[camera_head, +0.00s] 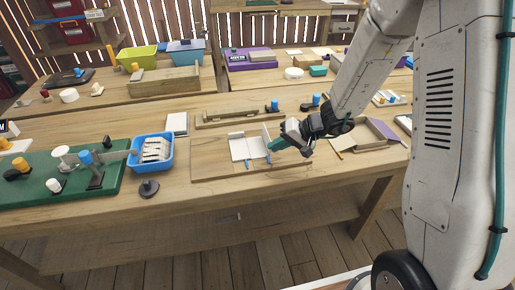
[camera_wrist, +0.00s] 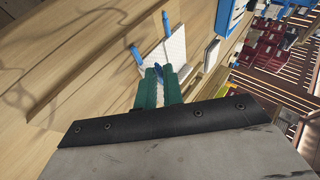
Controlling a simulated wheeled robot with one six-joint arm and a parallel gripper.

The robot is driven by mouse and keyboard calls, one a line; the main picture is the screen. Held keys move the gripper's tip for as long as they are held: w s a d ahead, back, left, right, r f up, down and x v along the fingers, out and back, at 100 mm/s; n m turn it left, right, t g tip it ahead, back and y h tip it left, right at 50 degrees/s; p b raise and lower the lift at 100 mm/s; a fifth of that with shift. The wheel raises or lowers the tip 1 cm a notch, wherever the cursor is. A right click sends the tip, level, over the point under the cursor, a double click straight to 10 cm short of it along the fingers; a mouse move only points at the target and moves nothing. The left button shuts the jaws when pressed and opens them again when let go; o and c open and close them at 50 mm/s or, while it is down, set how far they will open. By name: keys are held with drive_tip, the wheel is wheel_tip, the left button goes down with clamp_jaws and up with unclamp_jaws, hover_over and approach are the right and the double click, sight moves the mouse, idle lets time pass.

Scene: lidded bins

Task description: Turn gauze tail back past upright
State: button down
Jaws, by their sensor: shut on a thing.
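A white hinged sheet, which I take to be the gauze (camera_head: 245,149), lies on a wooden board (camera_head: 212,167) on the bench. A thin white flap (camera_head: 266,136) stands up at its right side. My gripper (camera_head: 271,147) reaches in from the right, its teal fingers at this flap. In the wrist view the fingers (camera_wrist: 159,78) close around a small blue tab (camera_wrist: 158,71) near the white sheet (camera_wrist: 178,46). Two more blue tabs show there, one at left (camera_wrist: 137,54) and one farther up (camera_wrist: 166,22). The fingers hide part of the held tab.
A blue bin (camera_head: 153,166) with white packets stands left of the board, beside a green mat (camera_head: 35,190). A long wooden rail (camera_head: 228,120) lies behind the board. An open wooden tray (camera_head: 368,139) is to the right, beneath my arm.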

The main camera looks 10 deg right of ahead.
drive_tip(key=shift+a+r+h, duration=0.15)
drive_tip(key=shift+a+h, duration=0.35)
drive_tip(key=shift+h, duration=0.2)
drive_tip(key=shift+a+n+h, duration=0.4)
drive_tip(key=shift+a+h, duration=0.1)
drive_tip(key=shift+h, duration=0.1)
drive_tip(key=shift+a+h, duration=0.2)
drive_tip(key=shift+h, duration=0.3)
drive_tip(key=shift+a+h, duration=0.65)
drive_tip(key=shift+h, duration=0.25)
drive_tip(key=shift+n+h, duration=0.3)
